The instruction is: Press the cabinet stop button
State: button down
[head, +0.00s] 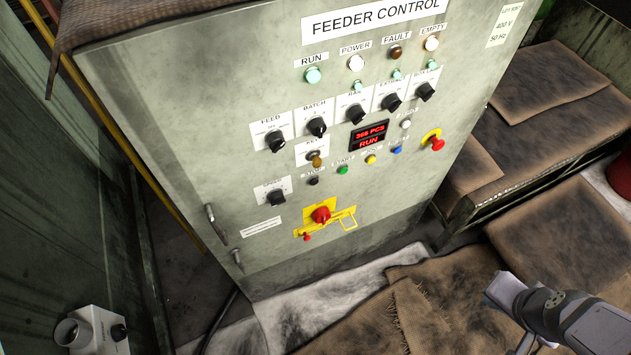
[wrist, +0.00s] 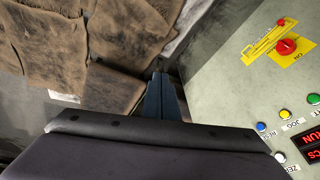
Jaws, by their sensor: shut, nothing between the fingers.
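The grey feeder control cabinet (head: 225,110) fills the middle of the head view. A small black button (head: 313,181) sits left of the green button (head: 342,170); its label looks like STOP but is blurred. A red mushroom button (head: 437,143) on a yellow plate is at the cabinet's right side. The display (head: 369,135) reads RUN. My gripper (wrist: 160,76) shows in the wrist view, shut and empty, apart from the panel. The black button is not visible in the wrist view.
A red rotary switch (head: 321,214) with a yellow guard is low on the panel. Yellow (head: 371,159) and blue (head: 396,149) buttons continue the row. Brown cloths (head: 450,300) cover the floor area in front. A grey box (head: 97,330) stands at lower left.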

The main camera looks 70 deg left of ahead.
aim_at(314, 181)
jog(key=s+a+f+n+t+y, duration=0.1)
jog(key=s+a+n+y, duration=0.1)
jog(key=a, duration=0.8)
jog(key=s+a+f+n+t+y, duration=0.1)
jog(key=s+a+n+y, duration=0.3)
jog(key=s+a, duration=1.4)
jog(key=shift+s+f+n+t+y+b, duration=0.3)
jog(key=shift+f+n+t+y+b, duration=0.15)
jog(key=shift+n, duration=0.45)
jog(key=shift+a, duration=0.25)
jog(key=a+p, duration=0.2)
jog(key=a, duration=0.6)
jog(key=shift+a, duration=0.25)
jog(key=shift+a+p, duration=0.45)
jog(key=shift+a, duration=0.4)
dwell(0.9)
jog(key=shift+d, duration=0.8)
